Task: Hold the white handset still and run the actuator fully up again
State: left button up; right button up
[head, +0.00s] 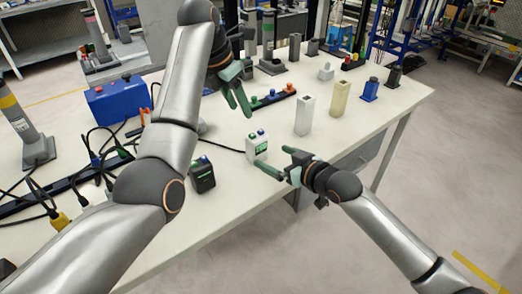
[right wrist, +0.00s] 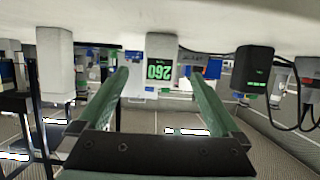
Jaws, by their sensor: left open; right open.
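The white handset (head: 257,148) stands upright on the table, with a green display and blue buttons on top. It shows upside down in the right wrist view (right wrist: 160,60), reading 260, framed between my fingers. My right gripper (head: 273,161) is open just in front of the handset, with its fingertips close to it; I cannot tell whether they touch. My left gripper (head: 239,108) is open and empty, above the table behind the handset. Grey columns stand at the back (head: 268,45) and far left (head: 22,130); I cannot tell which is the handset's actuator.
A black handset (head: 202,176) stands to the left of the white one. A white block (head: 305,115) and a cream block (head: 340,98) stand to the right. A blue case (head: 117,100) and cables occupy the left.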

aim_at(261, 151)
jog(key=x, duration=0.9)
jog(key=shift+c, duration=0.2)
jog(key=c, duration=1.5)
pick_arm(q)
grip_shut()
dwell(0.9)
